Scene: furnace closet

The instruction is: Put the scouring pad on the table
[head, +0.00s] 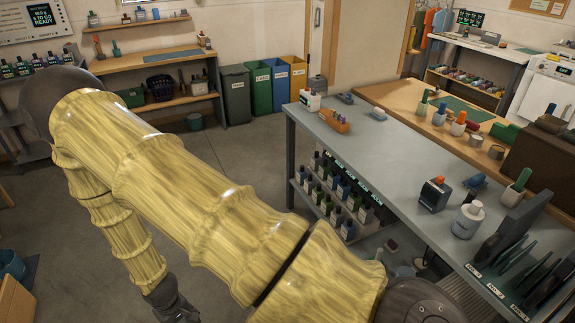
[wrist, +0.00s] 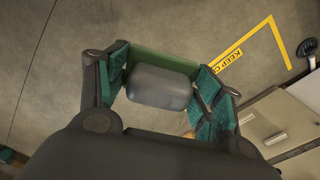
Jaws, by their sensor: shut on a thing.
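The scouring pad (wrist: 152,61) shows in the wrist view as a flat green piece between the fingertips, with a grey rounded block against its near side. I cannot tell whether the grey block is part of it. My gripper (wrist: 161,75) is shut on the pad, a teal-lined finger at each side, above the concrete floor. In the head view the fingers are out of frame below my wrist at lower left. The grey-topped table (head: 395,150) stands at right, apart from my gripper. A wooden table (head: 400,95) stands behind it.
Several bins (head: 263,88) line the back wall. Yellow floor marking (wrist: 246,42) shows in the wrist view.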

